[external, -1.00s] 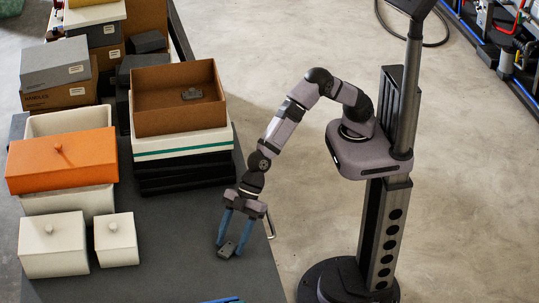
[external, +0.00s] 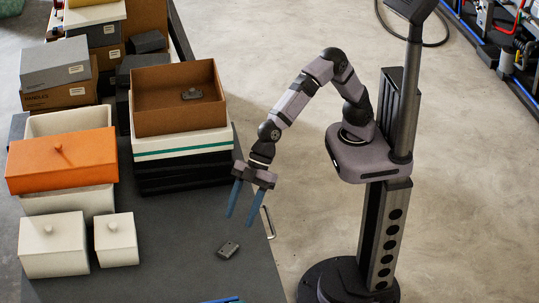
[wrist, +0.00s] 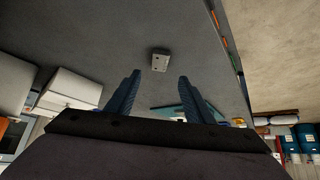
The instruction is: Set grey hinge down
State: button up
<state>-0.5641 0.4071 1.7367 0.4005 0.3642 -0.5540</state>
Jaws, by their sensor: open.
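The grey hinge (external: 228,249) lies on the dark table top (external: 185,240), near the table's right edge. It also shows in the wrist view (wrist: 160,60), beyond the fingertips and between them. My gripper (external: 242,219) is open and empty, raised above the table over the hinge and apart from it. In the wrist view its two blue fingers (wrist: 159,78) stand wide apart. Another small grey part (external: 191,94) lies inside the brown bin.
The brown bin (external: 175,122) sits on stacked white and black trays (external: 185,176). An orange-lidded box (external: 62,160) and two white lidded boxes (external: 53,247) stand at the left. A blue item (external: 222,300) shows at the front edge. Table around the hinge is clear.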

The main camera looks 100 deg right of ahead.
jog(key=shift+v, duration=1.45)
jog(key=s+d+f, duration=0.1)
jog(key=d, duration=0.2)
jog(key=s+d+f+m+h, duration=0.1)
jog(key=d, duration=0.3)
jog(key=d+f+m+g+h, duration=0.1)
jog(key=d, duration=0.2)
jog(key=shift+s+d+f, duration=0.15)
jog(key=shift+s+d, duration=0.1)
jog(key=shift+s, duration=0.15)
jog(key=s+d+f+m+g+h, duration=0.1)
jog(key=s+d+f+m+g, duration=0.1)
jog(key=s+d, duration=0.8)
jog(key=s+d+f+m+g+h, duration=0.2)
jog(key=s+d+f+m, duration=0.3)
jog(key=s+d, duration=0.5)
jog(key=shift+s+d+f+g+h, duration=0.3)
jog(key=shift+s+d+f, duration=0.15)
jog(key=shift+d, duration=0.55)
notch_tip(320, 180, up, 6)
jog(key=p, duration=0.5)
jog(key=shift+w+f, duration=0.1)
jog(key=shift+f, duration=0.1)
